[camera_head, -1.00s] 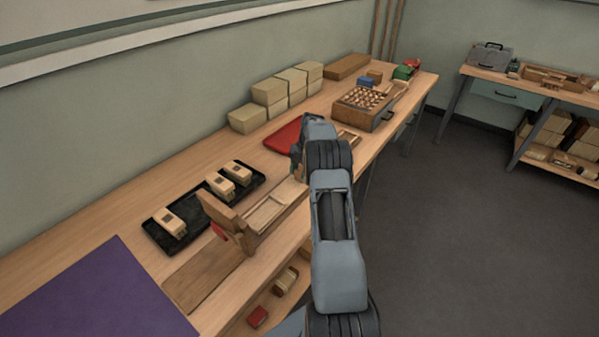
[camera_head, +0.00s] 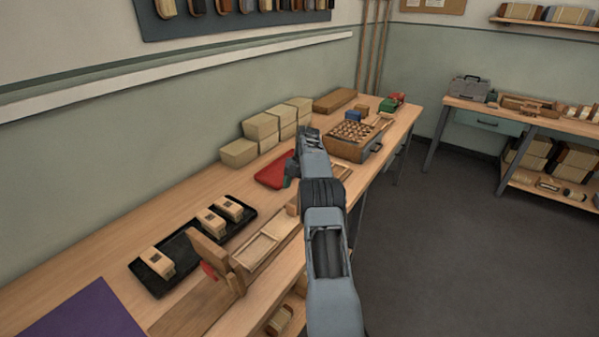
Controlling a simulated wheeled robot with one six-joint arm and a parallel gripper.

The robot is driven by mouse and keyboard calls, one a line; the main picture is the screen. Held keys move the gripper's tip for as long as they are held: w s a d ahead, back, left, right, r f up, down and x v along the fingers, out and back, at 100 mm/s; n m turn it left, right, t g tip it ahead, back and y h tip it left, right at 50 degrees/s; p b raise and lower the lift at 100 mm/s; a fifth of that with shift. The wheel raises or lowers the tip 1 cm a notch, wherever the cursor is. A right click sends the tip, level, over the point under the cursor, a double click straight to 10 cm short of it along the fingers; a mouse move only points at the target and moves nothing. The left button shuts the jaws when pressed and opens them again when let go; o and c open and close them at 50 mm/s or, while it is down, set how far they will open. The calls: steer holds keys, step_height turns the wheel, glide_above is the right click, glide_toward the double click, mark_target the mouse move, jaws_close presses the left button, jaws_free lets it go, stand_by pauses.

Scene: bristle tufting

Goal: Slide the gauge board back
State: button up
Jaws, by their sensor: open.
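An upright wooden board (camera_head: 208,250), which looks like the gauge board, stands across a long wooden base at the lower left. A red piece (camera_head: 209,271) shows at its near side. A shallow light wooden tray (camera_head: 256,249) lies just to the right of the board. My gripper (camera_head: 291,172) is open, above the bench near the red mat, well up and to the right of the board and apart from it. My arm hides part of the bench beyond, and the fingertips are small and partly hidden.
A black tray (camera_head: 248,222) with several tan blocks lies behind the board. A red mat (camera_head: 269,176), stacked pale blocks (camera_head: 239,153) and a wooden box of small pieces (camera_head: 336,146) stand farther along. A purple mat (camera_head: 88,315) covers the near-left bench.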

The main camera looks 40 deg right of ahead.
steer(key=p+v, duration=0.6)
steer(key=shift+p, duration=0.35)
steer(key=shift+r, duration=0.15)
stand_by(0.4)
